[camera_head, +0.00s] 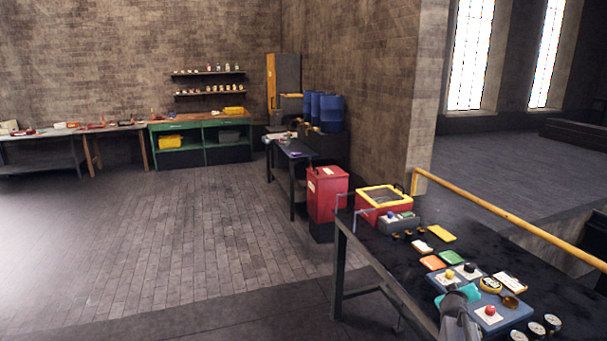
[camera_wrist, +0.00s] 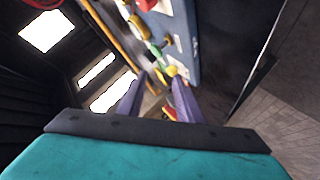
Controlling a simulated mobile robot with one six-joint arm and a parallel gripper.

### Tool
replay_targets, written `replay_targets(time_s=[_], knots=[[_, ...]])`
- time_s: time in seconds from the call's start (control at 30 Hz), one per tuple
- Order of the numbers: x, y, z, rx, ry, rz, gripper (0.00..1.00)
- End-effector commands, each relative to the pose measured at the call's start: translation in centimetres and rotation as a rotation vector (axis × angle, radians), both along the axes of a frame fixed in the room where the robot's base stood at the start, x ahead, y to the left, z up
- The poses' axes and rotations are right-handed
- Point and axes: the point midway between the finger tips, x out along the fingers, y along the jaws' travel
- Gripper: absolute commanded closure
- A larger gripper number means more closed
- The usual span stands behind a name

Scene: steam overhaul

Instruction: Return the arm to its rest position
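My gripper (camera_wrist: 160,88) shows in the wrist view as two purple-grey fingers standing apart, with no object held between them. The teal wrist body fills the bottom of that view. In the head view, my grey and teal arm (camera_head: 459,306) is at the lower right, in front of the dark workbench (camera_head: 555,290). It appears beside the blue panel with a red knob (camera_head: 490,311). The fingertips cannot be made out in the head view. Beyond the fingers, the wrist view shows a tilted blue panel (camera_wrist: 186,40) and small yellow and green items.
The workbench holds blue panels, a yellow ring (camera_head: 490,285), several round gauges (camera_head: 536,328), coloured cards and a red-and-yellow box (camera_head: 384,199). A yellow rail (camera_head: 510,217) runs behind it. A red bin (camera_head: 327,194) stands at its far end. The floor at left (camera_head: 170,240) is clear.

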Motion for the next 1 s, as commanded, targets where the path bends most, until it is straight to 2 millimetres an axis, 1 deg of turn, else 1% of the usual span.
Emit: replay_targets(time_s=[0.03,0.2,0.37,0.4,0.47,0.5,0.57,0.7,0.8,1.0], knots=[[-0.8,2.3,-1.5,0.045,0.031,-0.01,0.68],[-3.7,8.6,-6.4,0.2,0.149,-0.056,0.68],[-6.9,14.7,-10.4,0.33,0.272,-0.083,0.68],[-7.9,16.3,-11.3,0.361,0.304,-0.089,0.68],[-9.3,18.6,-12.5,0.405,0.353,-0.096,0.68],[-10.3,20.1,-13.3,0.434,0.388,-0.1,0.68],[-11.8,22.4,-14.4,0.477,0.44,-0.103,0.68],[-15.8,27.7,-16.5,0.567,0.566,-0.109,0.68],[-18.4,30.9,-17.5,0.621,0.649,-0.11,0.68],[-23.2,36.2,-18.6,0.704,0.794,-0.105,0.68]])
